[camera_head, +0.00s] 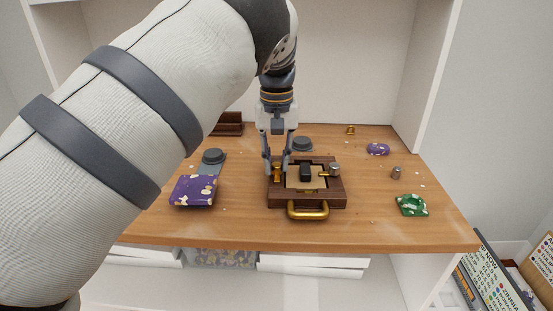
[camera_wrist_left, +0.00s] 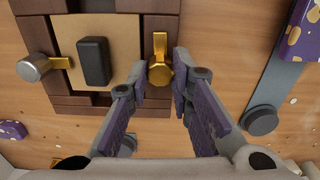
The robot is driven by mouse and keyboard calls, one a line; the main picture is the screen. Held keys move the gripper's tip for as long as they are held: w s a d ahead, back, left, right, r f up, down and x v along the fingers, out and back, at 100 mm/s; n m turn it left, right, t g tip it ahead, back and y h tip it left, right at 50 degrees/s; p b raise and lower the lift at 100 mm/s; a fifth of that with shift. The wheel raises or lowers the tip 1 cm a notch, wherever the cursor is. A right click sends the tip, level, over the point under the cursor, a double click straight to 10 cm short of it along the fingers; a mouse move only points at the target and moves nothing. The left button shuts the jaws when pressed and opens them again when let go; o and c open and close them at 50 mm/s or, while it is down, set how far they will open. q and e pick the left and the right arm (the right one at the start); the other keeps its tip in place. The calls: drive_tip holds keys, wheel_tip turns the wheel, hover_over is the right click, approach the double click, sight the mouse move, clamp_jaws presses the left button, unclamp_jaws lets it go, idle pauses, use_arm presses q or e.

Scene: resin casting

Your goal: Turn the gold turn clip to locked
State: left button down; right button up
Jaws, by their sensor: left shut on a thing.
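The gold turn clip (camera_head: 277,173) sits on the left side of a dark wooden frame (camera_head: 335,196) in the head view. In the left wrist view, the gold turn clip (camera_wrist_left: 160,74) has a faceted knob and a flat tab pointing up the picture, along the frame rather than across the tan plate (camera_wrist_left: 112,30). My left gripper (camera_head: 277,168) points down at the clip, shut on its knob. In the wrist view its fingers (camera_wrist_left: 158,78) flank the knob. A silver-knobbed clip (camera_wrist_left: 36,67) opposite has its tab pointing inward over the plate. My right gripper is not in view.
A black block (camera_wrist_left: 94,62) stands on the plate. A gold handle (camera_head: 308,210) is at the frame's front. A purple speckled piece (camera_head: 193,190) lies left; a green speckled piece (camera_head: 411,205) and small metal knob (camera_head: 396,172) lie right. The table front is clear.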

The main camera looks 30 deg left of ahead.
sight(276, 164)
use_arm(q)
drive_tip(key=n, duration=0.4)
drive_tip(key=shift+n, duration=0.3)
drive_tip(key=n, duration=0.4)
drive_tip(key=shift+p, duration=0.3)
drive_tip(key=n, duration=0.5)
drive_tip(key=shift+n, duration=1.9)
drive_tip(key=c, duration=1.4)
unclamp_jaws()
wheel_tip(276, 164, up, 12)
